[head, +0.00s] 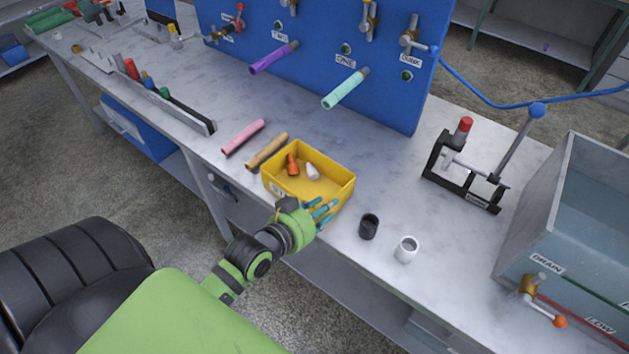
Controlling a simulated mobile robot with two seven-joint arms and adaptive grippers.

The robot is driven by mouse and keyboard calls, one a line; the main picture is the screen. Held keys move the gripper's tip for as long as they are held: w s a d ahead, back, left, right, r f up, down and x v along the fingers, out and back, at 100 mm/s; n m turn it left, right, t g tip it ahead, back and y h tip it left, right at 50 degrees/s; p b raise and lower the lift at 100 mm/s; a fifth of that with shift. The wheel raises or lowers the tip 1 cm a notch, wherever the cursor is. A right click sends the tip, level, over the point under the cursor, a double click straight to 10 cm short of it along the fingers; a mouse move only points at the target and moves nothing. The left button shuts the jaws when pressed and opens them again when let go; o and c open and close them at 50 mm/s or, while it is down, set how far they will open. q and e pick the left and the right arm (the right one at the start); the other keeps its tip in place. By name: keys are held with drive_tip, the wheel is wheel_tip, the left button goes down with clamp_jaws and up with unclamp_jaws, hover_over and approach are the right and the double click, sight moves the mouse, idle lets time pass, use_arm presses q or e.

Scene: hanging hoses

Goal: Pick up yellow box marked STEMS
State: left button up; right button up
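A yellow open-topped box (335,179) stands on the grey bench near its front edge. It holds an orange piece (292,165) and a white piece (312,172). A pale label (277,190) sits on its near wall, too small and partly hidden to read. My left gripper (324,210) is at the near right side of the box, its teal-tipped fingers overlapping the near wall in the picture. I cannot tell whether they touch or grip the wall. My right gripper is out of view.
A pink tube (243,136) and a tan tube (267,150) lie left of the box. A black cup (369,226) and a white cup (406,249) stand to its right. A blue panel (310,45) with protruding hoses rises behind. A clamp stand (465,180) and grey tank (570,200) are farther right.

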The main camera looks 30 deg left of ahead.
use_arm(q)
drive_tip(key=w, duration=0.1)
drive_tip(key=w+p, duration=0.1)
drive_tip(key=shift+w+d+f, duration=0.2)
drive_tip(key=shift+w, duration=0.1)
drive_tip(key=shift+w+f+p, duration=0.2)
drive_tip(key=shift+w+p, duration=0.25)
drive_tip(key=shift+w, duration=0.65)
drive_tip(key=shift+f+x, duration=0.2)
drive_tip(key=shift+x, duration=0.9)
drive_tip(key=shift+s, duration=0.1)
drive_tip(key=c, duration=0.5)
drive_tip(key=shift+r, duration=0.1)
clamp_jaws()
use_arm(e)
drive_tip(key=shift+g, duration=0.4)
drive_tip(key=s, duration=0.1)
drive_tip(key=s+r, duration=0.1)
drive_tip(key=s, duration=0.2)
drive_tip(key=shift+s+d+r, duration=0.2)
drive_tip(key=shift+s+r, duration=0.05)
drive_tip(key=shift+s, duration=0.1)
